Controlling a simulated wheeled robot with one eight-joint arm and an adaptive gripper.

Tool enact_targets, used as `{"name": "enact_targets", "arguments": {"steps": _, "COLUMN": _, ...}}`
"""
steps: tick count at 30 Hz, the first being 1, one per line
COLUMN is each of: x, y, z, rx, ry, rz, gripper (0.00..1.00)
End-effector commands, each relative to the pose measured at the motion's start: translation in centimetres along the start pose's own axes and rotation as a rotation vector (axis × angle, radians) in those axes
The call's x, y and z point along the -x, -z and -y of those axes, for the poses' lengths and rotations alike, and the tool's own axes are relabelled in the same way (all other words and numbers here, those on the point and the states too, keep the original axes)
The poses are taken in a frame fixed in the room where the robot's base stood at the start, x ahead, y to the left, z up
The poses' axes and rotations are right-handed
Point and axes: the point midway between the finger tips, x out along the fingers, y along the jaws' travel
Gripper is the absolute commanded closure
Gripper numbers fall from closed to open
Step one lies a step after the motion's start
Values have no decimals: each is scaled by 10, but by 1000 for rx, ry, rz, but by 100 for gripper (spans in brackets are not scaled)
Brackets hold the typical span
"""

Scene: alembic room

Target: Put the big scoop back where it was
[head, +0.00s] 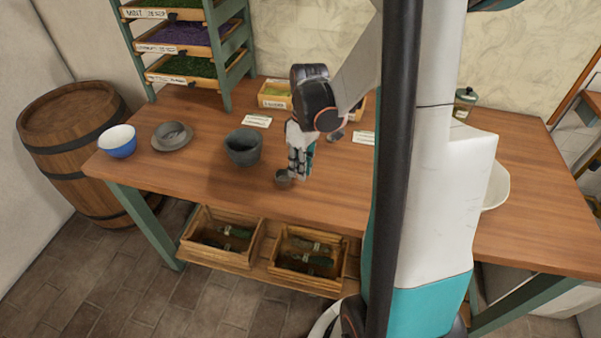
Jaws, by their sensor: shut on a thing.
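My gripper (298,172) points down over the middle of the wooden table. It is shut on a small dark grey scoop (283,179), whose round bowl shows at the left of the fingertips. Its handle is hidden by the fingers. The bowl is at or just above the tabletop; I cannot tell whether it touches. Another small grey metal thing (337,135), perhaps a second scoop, lies behind the gripper, partly hidden by my arm.
A dark mortar (243,147) stands left of the gripper. Farther left are a grey dish (172,136) and a blue bowl (117,141). Behind are a label card (257,121), a small wooden box (275,95) and a drawer rack (190,45). A white basin (497,185) stands right.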

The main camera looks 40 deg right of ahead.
Motion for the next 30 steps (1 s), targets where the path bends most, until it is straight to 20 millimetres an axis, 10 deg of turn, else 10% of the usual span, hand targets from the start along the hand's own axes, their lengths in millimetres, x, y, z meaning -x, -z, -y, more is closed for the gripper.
{"name": "enact_targets", "arguments": {"steps": 14, "x": -17, "y": 0, "z": -2, "rx": 0, "ry": 0, "rz": 0, "gripper": 100}}
{"name": "enact_targets", "arguments": {"steps": 17, "x": -16, "y": 0, "z": -2, "rx": 0, "ry": 0, "rz": 0, "gripper": 68}}
{"name": "enact_targets", "arguments": {"steps": 30, "x": -10, "y": 0, "z": -1, "rx": 0, "ry": 0, "rz": 0, "gripper": 66}}
